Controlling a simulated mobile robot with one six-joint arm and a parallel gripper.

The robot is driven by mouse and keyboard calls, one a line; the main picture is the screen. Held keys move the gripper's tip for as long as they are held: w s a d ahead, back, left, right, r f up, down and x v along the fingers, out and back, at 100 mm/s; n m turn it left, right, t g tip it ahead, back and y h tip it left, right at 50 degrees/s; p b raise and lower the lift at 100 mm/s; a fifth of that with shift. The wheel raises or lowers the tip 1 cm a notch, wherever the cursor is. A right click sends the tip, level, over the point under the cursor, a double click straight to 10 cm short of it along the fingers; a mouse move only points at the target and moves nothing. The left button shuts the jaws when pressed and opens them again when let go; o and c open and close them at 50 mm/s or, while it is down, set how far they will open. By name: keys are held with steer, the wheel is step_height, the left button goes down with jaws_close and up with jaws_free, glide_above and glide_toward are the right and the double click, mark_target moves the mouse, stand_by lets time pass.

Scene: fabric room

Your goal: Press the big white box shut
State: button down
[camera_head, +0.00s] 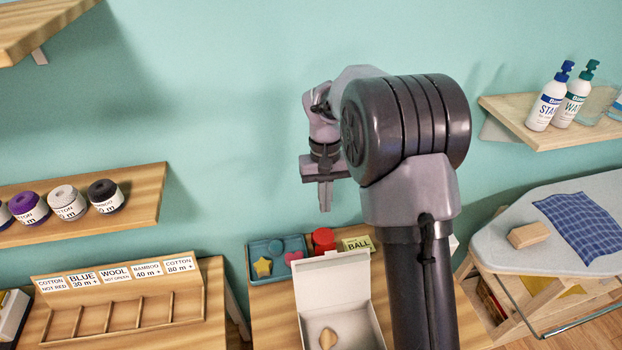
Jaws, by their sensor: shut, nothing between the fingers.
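The big white box (345,300) stands on the wooden table in the lower middle of the view. Its lid (333,276) is raised at the back, so the box is open. A small tan object (328,338) lies inside it. My gripper (325,208) is shut and empty, pointing down above and behind the box, apart from it. My arm hides the area to the right of the box.
A wooden rack (125,310) stands left. An ironing board (570,240) is at right. Wall shelves (90,210) flank the scene.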

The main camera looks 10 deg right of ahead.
step_height(320, 180, down, 11)
steer(key=s+b, duration=0.2)
steer(key=b, duration=0.2)
steer(key=s+r, duration=0.1)
steer(key=s, duration=0.1)
steer(key=s+r, duration=0.1)
steer(key=shift+s+r, duration=0.35)
